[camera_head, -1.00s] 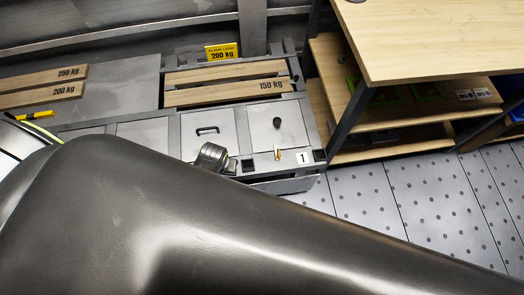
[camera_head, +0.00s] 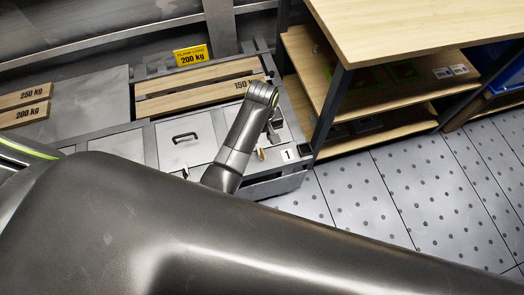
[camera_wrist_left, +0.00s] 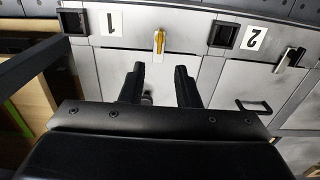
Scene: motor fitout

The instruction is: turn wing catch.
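The brass-yellow wing catch (camera_head: 262,153) sits on the grey front rail of the cabinet, beside the label 1 (camera_head: 288,154). In the left wrist view the wing catch (camera_wrist_left: 159,42) stands out beyond my fingertips, roughly in line with the gap between them. My left gripper (camera_wrist_left: 159,70) is open, its two dark fingers apart and not touching the catch. In the head view my left wrist hangs over the lid behind the catch, and the gripper (camera_head: 270,136) is partly hidden. A dark knob (camera_wrist_left: 147,97) shows partly between the fingers. My right gripper is not in view.
Black square sockets flank the labels; one (camera_wrist_left: 224,35) is beside label 2 (camera_wrist_left: 255,38). A dark catch (camera_wrist_left: 290,57) and a black handle (camera_head: 185,137) are on the neighbouring lid. Wooden shelves (camera_head: 370,90) stand close on the right. The perforated floor (camera_head: 400,190) is clear.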

